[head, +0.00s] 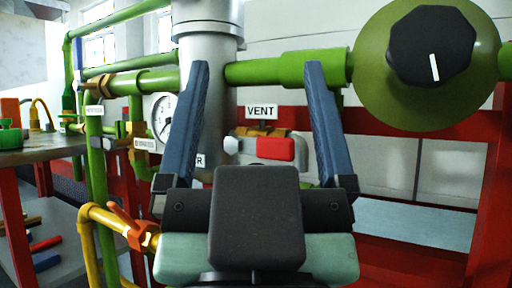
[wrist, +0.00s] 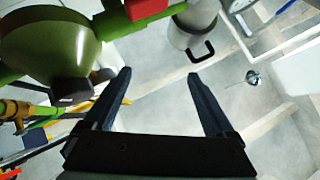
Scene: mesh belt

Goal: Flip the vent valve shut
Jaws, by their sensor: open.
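The vent valve's red lever (head: 275,148) with a white end lies about level, just under the white VENT sign (head: 261,112), on a brass body on the green pipework. In the head view it shows between the fingers of my gripper (head: 257,68). The fingers are wide apart with nothing between them in their grip. In the wrist view my gripper (wrist: 160,74) is also open and empty. A red block (wrist: 146,8) at the top edge there may be the lever; I cannot tell. How far the fingertips are from the lever is unclear.
A green round housing with a black knob (head: 431,47) stands at the right. A grey vertical cylinder (head: 207,75) and a gauge (head: 163,117) are left of the lever. An orange-handled yellow pipe valve (head: 132,229) is at lower left, near a workbench (head: 50,148).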

